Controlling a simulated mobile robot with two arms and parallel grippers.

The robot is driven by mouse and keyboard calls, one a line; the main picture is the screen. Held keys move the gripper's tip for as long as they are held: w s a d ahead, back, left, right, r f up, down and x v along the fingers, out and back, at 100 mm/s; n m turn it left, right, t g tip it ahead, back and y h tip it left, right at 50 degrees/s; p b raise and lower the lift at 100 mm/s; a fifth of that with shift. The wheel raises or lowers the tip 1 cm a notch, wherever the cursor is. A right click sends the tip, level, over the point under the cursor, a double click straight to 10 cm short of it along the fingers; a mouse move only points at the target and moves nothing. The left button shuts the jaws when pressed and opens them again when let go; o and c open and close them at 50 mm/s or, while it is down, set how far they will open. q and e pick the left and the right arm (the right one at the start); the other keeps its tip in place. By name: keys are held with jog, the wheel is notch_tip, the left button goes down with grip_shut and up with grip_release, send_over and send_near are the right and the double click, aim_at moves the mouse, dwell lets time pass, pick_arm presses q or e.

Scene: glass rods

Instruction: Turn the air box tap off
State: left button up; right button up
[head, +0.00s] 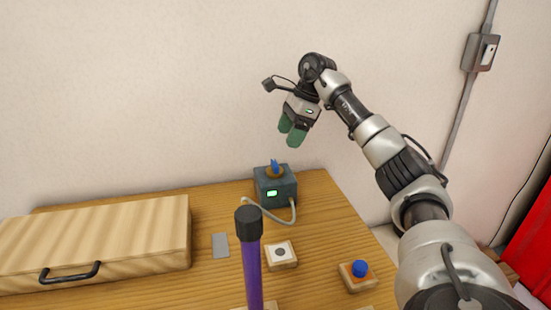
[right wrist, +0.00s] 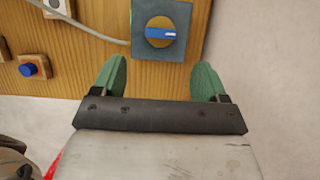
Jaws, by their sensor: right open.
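The air box (head: 275,190) is a dark grey-blue box with a lit green display, near the back right of the wooden table. Its tap (head: 274,168) is a blue handle on a round brass-coloured base on top. In the right wrist view the tap (right wrist: 161,33) lies across the picture, above and between my fingers. My right gripper (head: 291,134) hangs in the air above the air box, a little to its right, with green fingers pointing down. It is open and empty, its fingers (right wrist: 164,80) apart from the tap. My left gripper is not in view.
A wooden case (head: 95,240) with a black handle fills the left of the table (head: 215,280). A purple rod with a black cap (head: 250,250) stands in front. A grey hose (head: 265,212) leaves the box.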

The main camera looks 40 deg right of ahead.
aim_at(276, 162)
jog(key=x, duration=0.8)
jog(key=shift+w+a+f, duration=0.1)
jog(key=shift+f, duration=0.2)
jog(key=c, duration=0.9)
